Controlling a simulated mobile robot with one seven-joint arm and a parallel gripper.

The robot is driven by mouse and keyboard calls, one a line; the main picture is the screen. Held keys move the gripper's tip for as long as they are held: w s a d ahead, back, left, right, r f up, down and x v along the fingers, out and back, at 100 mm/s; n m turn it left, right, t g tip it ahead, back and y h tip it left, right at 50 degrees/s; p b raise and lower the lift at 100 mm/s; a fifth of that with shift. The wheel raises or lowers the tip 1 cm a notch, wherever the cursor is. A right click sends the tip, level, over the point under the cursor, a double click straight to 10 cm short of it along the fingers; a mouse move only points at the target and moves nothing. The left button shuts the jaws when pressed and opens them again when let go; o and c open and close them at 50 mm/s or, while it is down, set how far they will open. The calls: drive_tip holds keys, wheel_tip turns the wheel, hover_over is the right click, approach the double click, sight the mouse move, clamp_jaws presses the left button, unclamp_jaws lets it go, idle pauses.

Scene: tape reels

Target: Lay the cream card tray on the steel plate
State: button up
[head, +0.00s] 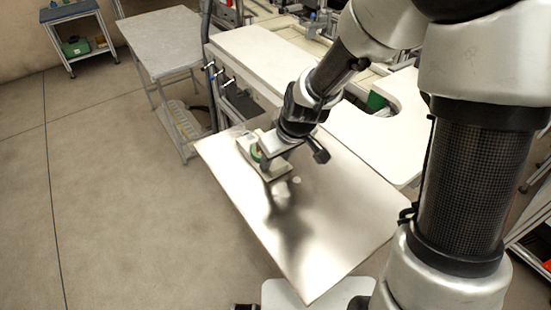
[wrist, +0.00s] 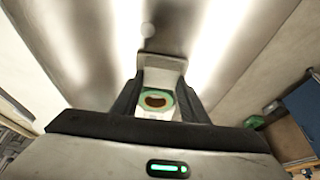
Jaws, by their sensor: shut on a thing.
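The cream card tray (head: 280,172) is at the left part of the steel plate (head: 325,225), low over it or touching it; I cannot tell which. A green reel (head: 255,152) with a brown centre sits in the tray. My gripper (head: 268,152) is shut on the tray from above. In the wrist view the tray (wrist: 160,63) stands between the two dark fingers of my gripper (wrist: 160,88), with the green reel (wrist: 157,101) inside. The bare steel plate (wrist: 205,30) lies beyond it. My gripper hides part of the tray in the head view.
A small pale round spot (head: 296,180) shows on the plate right of the tray. The rest of the plate is clear. A white worktop (head: 245,58) adjoins the plate's far side. A grey table (head: 165,42) and a small cart (head: 75,15) stand at the back left.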

drive_tip(key=shift+f, duration=0.2)
drive_tip(key=o, duration=1.2)
drive_tip(key=shift+r, duration=0.1)
drive_tip(key=shift+r, duration=0.3)
drive_tip(key=p+v, duration=0.1)
drive_tip(key=v, duration=1)
drive_tip(key=shift+s+r, duration=0.1)
drive_tip(key=shift+r, duration=0.25)
drive_tip(key=shift+d, duration=0.1)
